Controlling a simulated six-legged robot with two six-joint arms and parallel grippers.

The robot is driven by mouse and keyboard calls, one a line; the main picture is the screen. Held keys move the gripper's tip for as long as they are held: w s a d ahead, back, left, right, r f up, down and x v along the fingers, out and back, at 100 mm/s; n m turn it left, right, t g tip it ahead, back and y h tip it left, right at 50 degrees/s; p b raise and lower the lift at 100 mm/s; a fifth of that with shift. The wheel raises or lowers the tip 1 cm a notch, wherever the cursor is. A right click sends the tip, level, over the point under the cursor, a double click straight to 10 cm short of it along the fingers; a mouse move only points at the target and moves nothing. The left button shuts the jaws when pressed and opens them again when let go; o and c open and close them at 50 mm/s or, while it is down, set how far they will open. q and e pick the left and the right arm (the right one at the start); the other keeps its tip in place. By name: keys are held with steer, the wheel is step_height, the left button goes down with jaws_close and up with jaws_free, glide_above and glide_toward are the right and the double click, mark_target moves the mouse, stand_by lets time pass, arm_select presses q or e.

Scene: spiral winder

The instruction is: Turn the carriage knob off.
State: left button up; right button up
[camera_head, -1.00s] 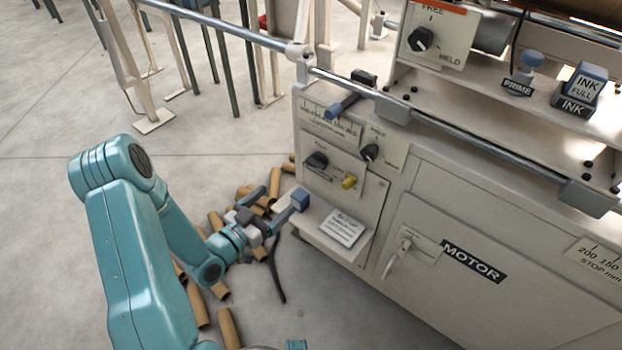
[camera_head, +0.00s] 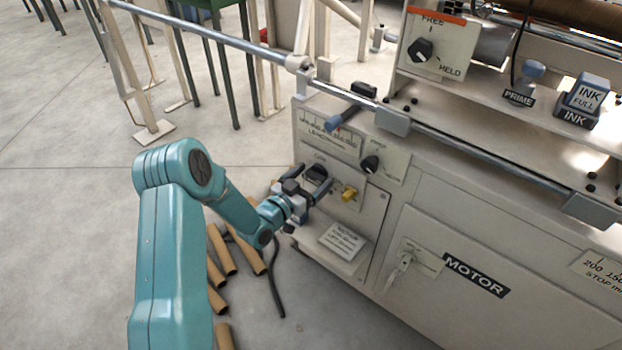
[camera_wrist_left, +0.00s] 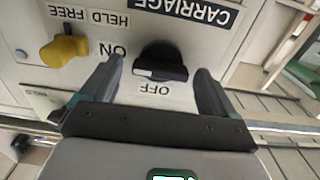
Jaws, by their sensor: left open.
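The carriage knob (camera_head: 317,172) is black and sits on a pale panel at the machine's left end. In the left wrist view the carriage knob (camera_wrist_left: 165,58) appears upside down under the CARRIAGE label, with ON to its left and OFF below. Its bar lies roughly level, with a white mark at its left end, on the ON side. My left gripper (camera_head: 314,179) is open at the panel, its fingers on either side of the knob. In the wrist view a gap shows between each finger and the knob. My right gripper is not in view.
A yellow knob (camera_wrist_left: 66,48) labelled HELD and FREE sits beside the carriage knob. Another black knob (camera_head: 371,163) is up and right of it. A small ledge with a notice plate (camera_head: 342,240) juts out below. Cardboard tubes (camera_head: 222,250) lie on the floor.

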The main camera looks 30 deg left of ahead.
arm_select(q)
steer(key=c, duration=1.1)
steer(key=shift+o, duration=0.2)
steer(key=n+b, duration=0.2)
steer(key=n, duration=0.1)
steer(key=shift+f+n, duration=0.1)
steer(key=shift+n, duration=0.3)
steer(key=n+b, duration=0.1)
steer(key=n, duration=0.3)
steer(key=shift+a+n+b, duration=0.15)
steer(key=shift+n+b, duration=0.15)
steer(key=n, duration=0.4)
steer(key=shift+b, duration=0.35)
steer(key=shift+f+n, duration=0.1)
steer(key=shift+n, duration=2.6)
steer(key=o, duration=1.1)
steer(key=shift+c, duration=0.2)
